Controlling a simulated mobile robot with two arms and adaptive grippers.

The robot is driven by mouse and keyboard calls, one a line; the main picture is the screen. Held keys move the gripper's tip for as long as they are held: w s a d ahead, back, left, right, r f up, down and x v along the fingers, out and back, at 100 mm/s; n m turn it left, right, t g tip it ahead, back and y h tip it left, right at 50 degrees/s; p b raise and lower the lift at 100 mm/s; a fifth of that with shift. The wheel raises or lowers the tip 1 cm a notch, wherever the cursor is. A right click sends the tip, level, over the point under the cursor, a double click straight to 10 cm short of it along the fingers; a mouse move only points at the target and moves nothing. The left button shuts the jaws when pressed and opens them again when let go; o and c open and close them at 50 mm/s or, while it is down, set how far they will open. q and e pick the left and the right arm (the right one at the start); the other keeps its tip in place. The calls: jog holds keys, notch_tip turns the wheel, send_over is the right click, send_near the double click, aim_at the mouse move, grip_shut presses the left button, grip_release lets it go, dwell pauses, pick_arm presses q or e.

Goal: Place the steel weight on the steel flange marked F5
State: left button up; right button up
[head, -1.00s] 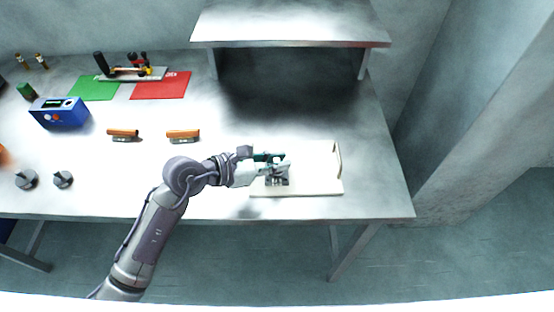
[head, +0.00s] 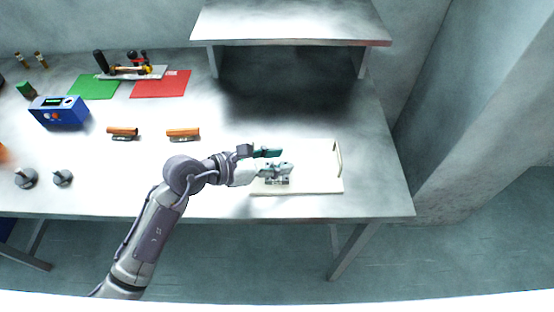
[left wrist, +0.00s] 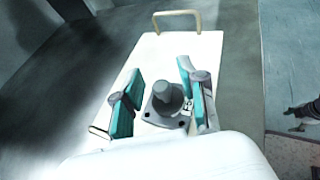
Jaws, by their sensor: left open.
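A steel weight (left wrist: 163,98), a grey round body with a knob, appears to stand on a square steel flange plate (left wrist: 160,122) in the left wrist view. The flange lies on a white tray (left wrist: 150,62); a small label (left wrist: 188,104) beside the weight seems to read F5, partly hidden by a finger. In the head view the tray (head: 318,180) is at the table's right front. My left gripper (head: 270,161) is open over it, with its teal-padded fingers (left wrist: 158,98) on either side of the weight, apparently apart from it. My right gripper is not in view.
Two more grey knobbed weights (head: 62,178) stand at the left front. Two orange-handled tools (head: 183,134), a blue box (head: 58,110), and green (head: 95,87) and red (head: 160,84) mats lie behind. A raised shelf (head: 290,22) stands at the back.

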pick_arm(q)
jog(key=b+v, duration=0.2)
jog(key=v, duration=1)
jog(key=shift+r+b, duration=0.3)
